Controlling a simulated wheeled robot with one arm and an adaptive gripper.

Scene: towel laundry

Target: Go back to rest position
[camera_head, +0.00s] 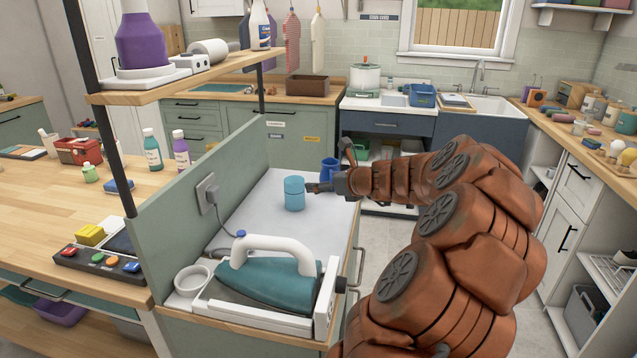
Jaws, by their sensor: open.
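My gripper (322,187) is at the end of my orange arm, over the white ironing surface (262,215). Its dark fingers are small in the head view and point left, toward a light blue cylindrical container (294,194) that stands upright on the surface. The fingertips are close to the container's right side; I cannot tell whether they touch it. The gripper is open. A darker blue mug (329,171) stands just behind the gripper.
A teal iron (270,278) rests on its stand at the front of the surface. A green panel (180,240) with a plugged cord borders the left. A wooden shelf (180,84) hangs above left. Grey floor (378,240) shows right of the surface, partly behind my arm.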

